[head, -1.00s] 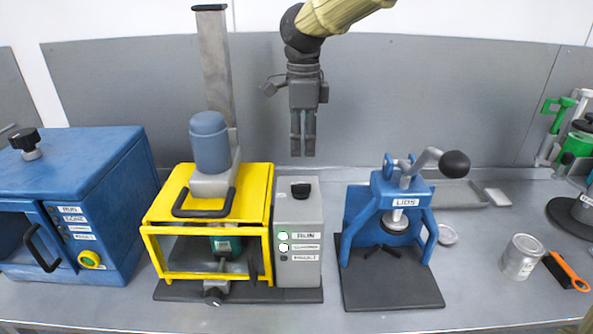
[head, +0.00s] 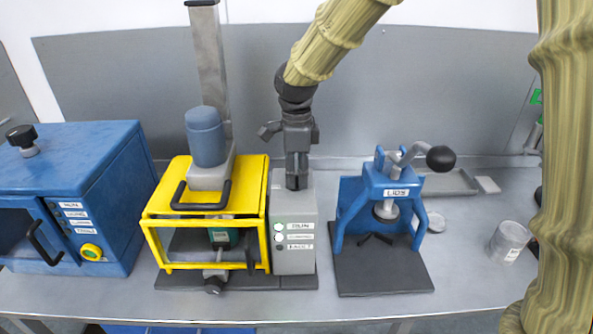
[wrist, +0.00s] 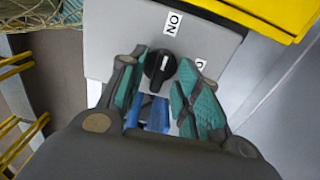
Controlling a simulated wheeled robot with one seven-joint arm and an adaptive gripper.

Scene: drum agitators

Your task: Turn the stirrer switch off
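The stirrer's grey control box (head: 294,240) stands right of the yellow guard frame (head: 205,225), with lit indicators on its front. On its top is a black rotary switch (wrist: 160,66) with a white mark that points roughly towards the ON label (wrist: 173,22). A second label (wrist: 201,64) is partly hidden by a finger. My gripper (head: 297,182) points down over the box top and hides the switch in the head view. In the wrist view my gripper (wrist: 159,62) is open, with one teal-padded finger on each side of the switch. Contact cannot be told.
A blue press marked LIDS (head: 385,205) stands close on the right. A blue cabinet (head: 75,200) stands on the left. A tall grey column (head: 210,65) rises behind the guard. A metal can (head: 508,242) stands at the right, near my arm.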

